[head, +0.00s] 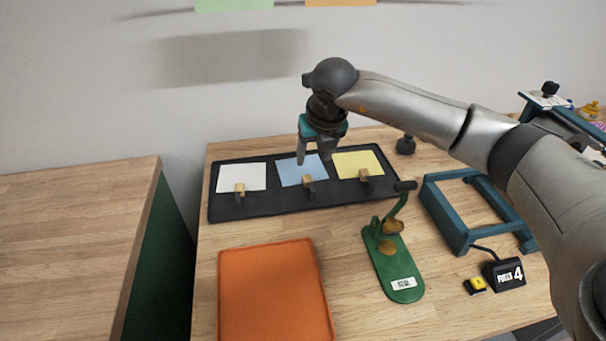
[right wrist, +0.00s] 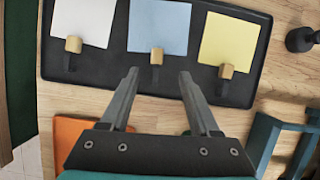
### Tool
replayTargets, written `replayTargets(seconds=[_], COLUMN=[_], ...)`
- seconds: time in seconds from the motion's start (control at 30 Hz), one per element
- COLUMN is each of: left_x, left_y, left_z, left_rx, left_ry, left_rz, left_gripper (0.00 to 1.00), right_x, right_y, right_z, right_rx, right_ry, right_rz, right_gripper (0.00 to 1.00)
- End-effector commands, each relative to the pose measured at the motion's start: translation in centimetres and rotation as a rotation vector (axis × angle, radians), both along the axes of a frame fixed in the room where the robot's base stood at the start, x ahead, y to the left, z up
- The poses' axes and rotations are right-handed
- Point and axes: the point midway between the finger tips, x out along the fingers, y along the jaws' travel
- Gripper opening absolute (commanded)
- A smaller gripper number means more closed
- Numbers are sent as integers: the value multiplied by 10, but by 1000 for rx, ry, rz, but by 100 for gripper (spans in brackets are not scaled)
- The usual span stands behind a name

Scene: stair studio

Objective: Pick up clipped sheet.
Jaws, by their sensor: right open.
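Three sheets lie side by side on a black tray (head: 226,209): a white sheet (head: 241,177), a blue sheet (head: 292,174) and a yellow sheet (head: 352,164). Each has a wooden clip at its near edge, such as the clip (head: 308,180) at the blue sheet. My right gripper (head: 314,163) is over the blue sheet's right part in the head view, pointing down, open and empty. In the right wrist view its open fingertips (right wrist: 159,75) spread on both sides below the blue sheet's clip (right wrist: 156,56). My left gripper is not in view.
An orange tray (head: 272,290) lies at the front left of the table. A green hand press (head: 392,262) stands right of it, with a blue frame (head: 453,217) further right. A black counter box (head: 504,274) and yellow button (head: 475,285) sit near the front right.

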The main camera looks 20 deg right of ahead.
Motion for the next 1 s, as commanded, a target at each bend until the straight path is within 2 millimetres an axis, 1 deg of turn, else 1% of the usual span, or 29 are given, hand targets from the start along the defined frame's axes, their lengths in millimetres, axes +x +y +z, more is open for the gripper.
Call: replayTargets(seconds=[0.03, 0.1, 0.2, 0.43, 0.6, 0.7, 0.83, 1.0], left_x=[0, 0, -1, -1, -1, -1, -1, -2], left_y=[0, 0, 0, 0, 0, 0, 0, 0], left_z=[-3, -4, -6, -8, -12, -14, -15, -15], left_rx=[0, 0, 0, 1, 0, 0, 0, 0], left_ry=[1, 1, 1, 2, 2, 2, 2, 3], left_rz=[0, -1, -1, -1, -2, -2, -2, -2], left_gripper=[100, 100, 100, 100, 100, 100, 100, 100], right_x=[4, 9, 14, 19, 28, 33, 36, 37], right_y=[0, -1, -1, -1, 0, -1, -1, -2], right_z=[-12, -24, -34, -48, -72, -82, -89, -90], right_rx=[1, 0, 2, 2, 2, 3, 3, 2], right_ry=[2, 2, 1, 0, 2, 1, -2, -1], right_rz=[-1, 1, 1, 4, 2, 2, 3, 3], right_gripper=[62, 62, 62, 62, 62, 62, 62, 62])
